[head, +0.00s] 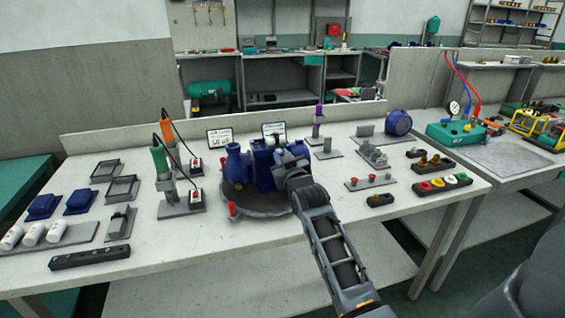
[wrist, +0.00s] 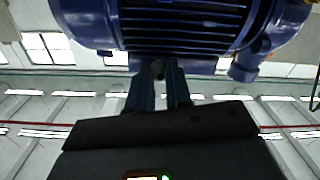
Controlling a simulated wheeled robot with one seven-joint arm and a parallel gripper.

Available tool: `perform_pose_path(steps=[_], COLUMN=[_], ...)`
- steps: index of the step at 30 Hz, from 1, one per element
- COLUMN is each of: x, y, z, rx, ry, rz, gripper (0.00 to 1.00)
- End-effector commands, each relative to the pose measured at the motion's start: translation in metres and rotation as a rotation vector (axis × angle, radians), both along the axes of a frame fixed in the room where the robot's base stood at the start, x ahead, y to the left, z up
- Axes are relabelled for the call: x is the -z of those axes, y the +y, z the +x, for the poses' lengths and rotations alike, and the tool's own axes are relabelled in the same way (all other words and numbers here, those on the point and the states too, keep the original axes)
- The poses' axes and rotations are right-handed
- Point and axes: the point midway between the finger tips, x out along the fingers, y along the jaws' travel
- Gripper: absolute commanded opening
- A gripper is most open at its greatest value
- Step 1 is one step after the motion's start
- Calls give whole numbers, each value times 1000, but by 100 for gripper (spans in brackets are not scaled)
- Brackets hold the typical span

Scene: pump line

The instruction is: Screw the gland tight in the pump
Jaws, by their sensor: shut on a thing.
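The blue pump (head: 237,165) stands on a round grey base (head: 262,211) near the middle of the bench. My gripper (head: 287,158) is at the pump's right side, with my arm reaching in from the front. In the wrist view the ribbed blue pump body (wrist: 180,20) fills the top. My gripper (wrist: 158,82) points up at its underside in that picture. Its two fingers are shut on a small dark part (wrist: 158,69), which looks like the gland. It lies at or against the pump; its seating and thread are hidden. The head view hides the gland behind my gripper.
Red clamps (head: 232,209) stand on the base's rim. Left are a green-handled tool (head: 159,158) in a stand and an orange-handled one (head: 166,126). A purple-handled tool (head: 318,118) stands behind right. Small fixtures (head: 371,181) lie right. Bare bench lies in front.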

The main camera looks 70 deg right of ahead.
Motion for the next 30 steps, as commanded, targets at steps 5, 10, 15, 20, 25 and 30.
perform_pose_path(steps=[5, 10, 15, 20, 25, 30], x=[-2, -2, 1, -2, -2, -1], y=[0, 0, 0, 0, 0, 0], z=[0, 0, 1, 1, 1, 1], rx=[0, 0, -1, -1, -1, 0], ry=[-41, -41, -135, -226, -221, -220], rz=[34, 34, 114, 195, 194, 194], gripper=[0, 0, 0, 22, 38, 43])
